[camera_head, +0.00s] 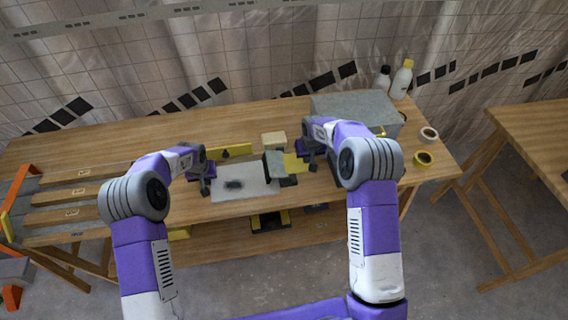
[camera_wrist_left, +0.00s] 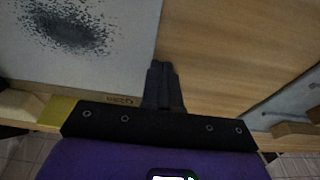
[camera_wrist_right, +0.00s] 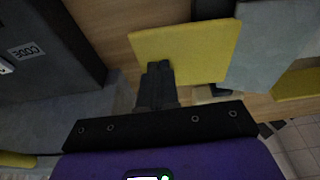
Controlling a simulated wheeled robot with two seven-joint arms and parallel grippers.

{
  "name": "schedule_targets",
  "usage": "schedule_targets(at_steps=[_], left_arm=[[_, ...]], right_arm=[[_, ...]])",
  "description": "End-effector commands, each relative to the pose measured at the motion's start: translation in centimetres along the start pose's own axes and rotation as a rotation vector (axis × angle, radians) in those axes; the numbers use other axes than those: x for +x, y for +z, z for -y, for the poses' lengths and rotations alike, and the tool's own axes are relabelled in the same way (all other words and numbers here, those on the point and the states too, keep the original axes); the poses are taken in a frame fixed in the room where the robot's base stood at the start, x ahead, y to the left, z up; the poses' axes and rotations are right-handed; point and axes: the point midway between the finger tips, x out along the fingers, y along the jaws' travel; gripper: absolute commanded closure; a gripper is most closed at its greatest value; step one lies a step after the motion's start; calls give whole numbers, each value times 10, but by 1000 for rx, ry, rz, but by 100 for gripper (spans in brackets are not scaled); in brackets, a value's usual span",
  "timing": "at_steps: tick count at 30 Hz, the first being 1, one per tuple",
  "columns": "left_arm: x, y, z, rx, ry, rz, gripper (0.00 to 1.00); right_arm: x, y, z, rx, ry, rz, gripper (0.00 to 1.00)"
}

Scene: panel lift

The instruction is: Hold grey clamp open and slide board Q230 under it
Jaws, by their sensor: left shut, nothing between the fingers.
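A pale board with a dark speckled patch (camera_head: 232,184) lies flat on the table and also shows in the left wrist view (camera_wrist_left: 75,35). A small label on its near edge is too small to read surely. My left gripper (camera_head: 204,187) is shut and empty beside the board's left end (camera_wrist_left: 162,70). The grey clamp (camera_head: 274,166) stands at the board's right end, also in the right wrist view (camera_wrist_right: 275,45). A yellow plate (camera_wrist_right: 190,50) adjoins it. My right gripper (camera_wrist_right: 158,72) looks shut, its tips over the plate's edge. I cannot tell whether they touch.
A large grey box (camera_head: 365,108) stands right of my right gripper. A small pale block (camera_head: 273,140) and a yellow bar (camera_head: 236,150) lie behind the board. Two tape rolls (camera_head: 423,158) and bottles (camera_head: 402,80) are at the right. Several wooden strips (camera_head: 65,214) lie at the left.

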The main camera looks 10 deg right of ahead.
Motion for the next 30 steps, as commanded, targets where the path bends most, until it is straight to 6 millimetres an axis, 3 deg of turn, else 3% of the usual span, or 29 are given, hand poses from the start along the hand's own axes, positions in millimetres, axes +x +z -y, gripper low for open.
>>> schedule_targets(at_steps=[30], left_arm=[[-6,-2,36,0,-1,-2,100]], right_arm=[[3,3,-1,0,2,8,100]])
